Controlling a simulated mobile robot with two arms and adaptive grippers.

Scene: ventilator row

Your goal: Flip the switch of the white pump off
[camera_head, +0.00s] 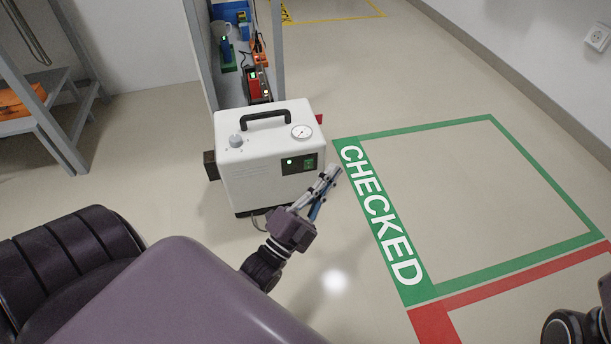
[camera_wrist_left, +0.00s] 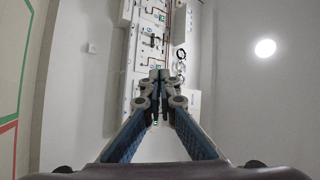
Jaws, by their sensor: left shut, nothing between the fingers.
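The white pump (camera_head: 262,178) stands upright in the middle of the head view, with a black carry handle, a knob and a round gauge on top. Its front carries a dark panel (camera_head: 300,164) with a green lit light at its left and a small green-marked part at its right, likely the switch. The switch's position is too small to tell. My left gripper (camera_head: 332,174) is shut and empty, its tips just right of the panel near the pump's front right edge. Contact cannot be told. The closed fingers also show in the left wrist view (camera_wrist_left: 159,76).
A shelf (camera_head: 203,60) with tools and small devices stands behind the pump. A green floor frame marked CHECKED (camera_head: 378,215) lies to the right, empty, with a red frame (camera_head: 520,270) nearer. A grey rack (camera_head: 45,130) stands at left. A dark part of my right arm shows at lower right.

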